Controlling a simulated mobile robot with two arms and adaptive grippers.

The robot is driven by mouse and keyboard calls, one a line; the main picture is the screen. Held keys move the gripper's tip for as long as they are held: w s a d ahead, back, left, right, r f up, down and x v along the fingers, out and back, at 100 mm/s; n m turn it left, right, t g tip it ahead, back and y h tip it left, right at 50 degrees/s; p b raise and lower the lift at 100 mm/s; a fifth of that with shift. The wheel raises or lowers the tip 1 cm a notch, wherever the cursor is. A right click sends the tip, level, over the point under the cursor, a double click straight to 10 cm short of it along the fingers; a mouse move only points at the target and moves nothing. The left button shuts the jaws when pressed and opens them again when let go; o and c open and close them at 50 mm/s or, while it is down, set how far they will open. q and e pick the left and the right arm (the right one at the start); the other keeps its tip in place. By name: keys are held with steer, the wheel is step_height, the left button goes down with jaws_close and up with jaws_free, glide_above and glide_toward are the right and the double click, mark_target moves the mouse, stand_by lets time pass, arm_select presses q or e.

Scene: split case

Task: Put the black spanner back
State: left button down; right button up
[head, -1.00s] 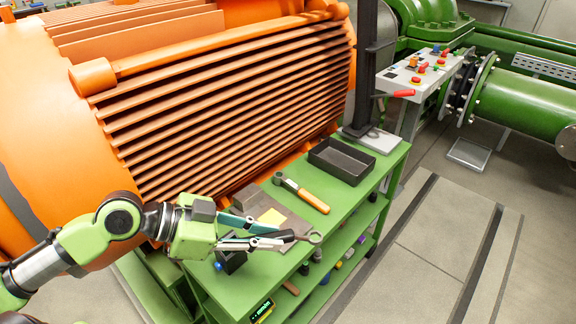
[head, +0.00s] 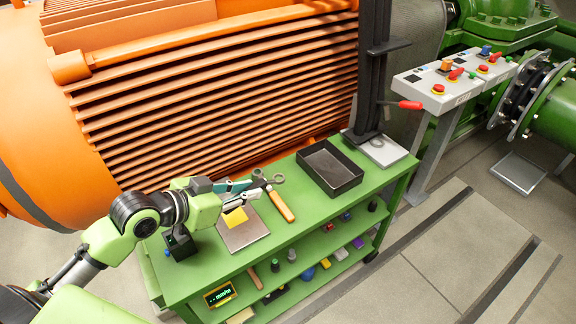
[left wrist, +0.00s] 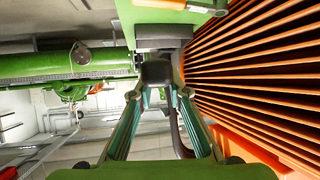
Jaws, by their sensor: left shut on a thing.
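I cannot tell whether the two touch. Much of the black handle is hidden by the fingers. In the left wrist view the teal fingers flank a dark shape (left wrist: 157,72), probably the spanner's handle. My right gripper is not in view.
An empty black tray (head: 345,187) sits on the bench to the right. A grey plate with a yellow note (head: 236,217) lies left of the orange-handled tool. The ribbed orange machine (head: 220,90) stands close behind. A dark post (head: 372,70) rises at the bench's right end.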

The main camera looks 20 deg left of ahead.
arm_select(q)
steer(key=w+a+f+p, duration=0.1)
steer(key=w+f, duration=0.2)
steer(key=w, duration=0.2)
steer(key=w+a+f+n+y, duration=0.1)
steer(key=w+f, duration=0.2)
steer(key=w, duration=0.3)
steer(key=w+a+f+n+y+p, duration=0.1)
steer(key=w+f, duration=0.2)
steer(key=w, duration=0.2)
steer(key=shift+w+a+t+p, duration=0.1)
steer(key=shift+w+t+p, duration=0.05)
steer(key=shift+t+p, duration=0.2)
step_height(320, 180, down, 3)
steer(key=shift+r, duration=0.15)
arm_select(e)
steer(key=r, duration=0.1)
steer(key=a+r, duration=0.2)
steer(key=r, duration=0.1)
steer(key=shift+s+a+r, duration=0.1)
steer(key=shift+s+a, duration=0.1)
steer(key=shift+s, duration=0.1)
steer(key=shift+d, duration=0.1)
arm_select(q)
steer(key=shift+f+b, duration=0.3)
steer(key=shift+f, duration=0.4)
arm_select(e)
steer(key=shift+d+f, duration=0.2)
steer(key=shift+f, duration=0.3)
